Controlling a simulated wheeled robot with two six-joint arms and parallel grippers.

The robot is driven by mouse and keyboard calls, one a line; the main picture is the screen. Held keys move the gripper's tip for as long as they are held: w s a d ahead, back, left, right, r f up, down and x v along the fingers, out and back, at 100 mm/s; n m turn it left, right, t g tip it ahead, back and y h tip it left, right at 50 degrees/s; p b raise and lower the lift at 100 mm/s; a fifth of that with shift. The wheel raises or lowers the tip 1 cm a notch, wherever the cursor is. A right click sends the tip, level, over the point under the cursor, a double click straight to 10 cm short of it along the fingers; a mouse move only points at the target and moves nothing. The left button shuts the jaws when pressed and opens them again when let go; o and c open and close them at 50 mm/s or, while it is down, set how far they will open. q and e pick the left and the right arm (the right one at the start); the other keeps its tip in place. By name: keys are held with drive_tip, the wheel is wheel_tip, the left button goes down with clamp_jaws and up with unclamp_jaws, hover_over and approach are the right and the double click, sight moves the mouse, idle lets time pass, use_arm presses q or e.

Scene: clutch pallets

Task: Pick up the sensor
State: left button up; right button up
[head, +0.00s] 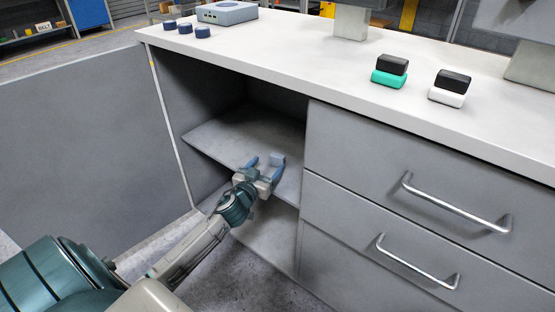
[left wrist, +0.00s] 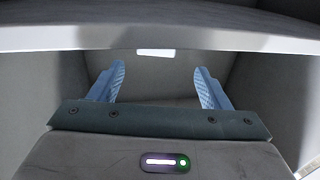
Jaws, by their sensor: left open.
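My left gripper (head: 266,166) is open and reaches into the open cabinet bay, just over the shelf (head: 218,133). Its two blue fingers stand apart in the left wrist view (left wrist: 160,85), with nothing gripped between them. A small grey-blue block (head: 278,159) shows at the tip of the right-hand finger; I cannot tell whether it is the sensor or part of the finger. A small bright white rectangle (left wrist: 155,52) shows beyond the fingers in the left wrist view, and I cannot tell what it is. My right gripper is out of view.
The white countertop (head: 290,62) overhangs the bay. Drawers with metal handles (head: 455,205) close it in on the right, and a grey panel (head: 85,130) stands at the left. On the counter are blue discs (head: 185,28), a grey-blue box (head: 227,13), and stacked green-black (head: 389,78) and white-black (head: 447,97) blocks.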

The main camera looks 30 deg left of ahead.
sight(276, 158)
use_arm(q)
drive_tip(key=shift+w+f+p, duration=0.15)
drive_tip(key=shift+w+p, duration=0.15)
drive_tip(key=shift+w, duration=1.1)
drive_tip(key=shift+w+f+p, duration=0.1)
drive_tip(key=shift+w+p, duration=0.15)
drive_tip(key=shift+w, duration=1.1)
drive_tip(key=shift+c, duration=0.2)
drive_tip(key=c, duration=1)
